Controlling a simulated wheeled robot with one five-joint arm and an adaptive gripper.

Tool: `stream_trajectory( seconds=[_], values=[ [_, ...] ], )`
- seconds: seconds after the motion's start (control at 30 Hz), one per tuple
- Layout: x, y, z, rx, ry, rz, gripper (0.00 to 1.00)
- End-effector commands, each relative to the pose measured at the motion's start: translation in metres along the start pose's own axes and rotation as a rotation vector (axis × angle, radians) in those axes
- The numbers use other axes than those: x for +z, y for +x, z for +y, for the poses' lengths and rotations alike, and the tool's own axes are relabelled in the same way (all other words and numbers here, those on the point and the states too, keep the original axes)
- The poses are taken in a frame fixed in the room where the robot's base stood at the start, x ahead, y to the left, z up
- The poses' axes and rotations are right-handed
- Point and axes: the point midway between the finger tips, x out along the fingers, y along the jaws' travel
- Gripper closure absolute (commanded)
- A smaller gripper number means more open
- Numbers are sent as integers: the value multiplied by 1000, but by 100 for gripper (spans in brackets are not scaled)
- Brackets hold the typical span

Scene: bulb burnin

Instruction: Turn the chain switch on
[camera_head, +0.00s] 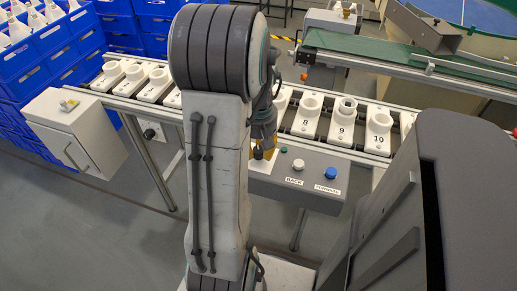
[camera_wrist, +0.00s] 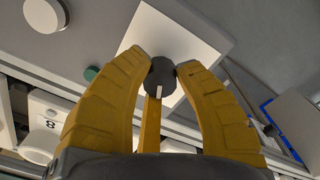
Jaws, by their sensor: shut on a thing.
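The chain switch is a dark round knob (camera_wrist: 161,72) with a white pointer line, on a white square plate (camera_wrist: 192,38). The pointer line points toward the bottom of the wrist view. My gripper (camera_wrist: 162,72) has its yellow fingers closed on the knob from both sides. In the head view, my gripper (camera_head: 262,150) is at the left end of the grey control box (camera_head: 312,175), partly behind my arm. The knob is hidden there, but part of the white plate (camera_head: 262,164) shows.
The box also carries a white BACK button (camera_head: 298,164), a blue FORWARD button (camera_head: 331,172) and a small green button (camera_wrist: 91,73). Behind it runs a chain conveyor with numbered white holders (camera_head: 340,128). A grey cabinet (camera_head: 60,135) and blue crates (camera_head: 50,50) stand left.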

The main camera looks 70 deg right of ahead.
Motion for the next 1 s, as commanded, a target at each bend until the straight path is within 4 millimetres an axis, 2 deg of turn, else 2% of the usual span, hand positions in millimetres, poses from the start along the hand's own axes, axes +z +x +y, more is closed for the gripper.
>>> stream_trajectory(
  seconds=[0.7,1.0],
  values=[
    [1,1,0,-1,667,-3,100],
    [1,2,0,-1,896,-4,100]
  ],
)
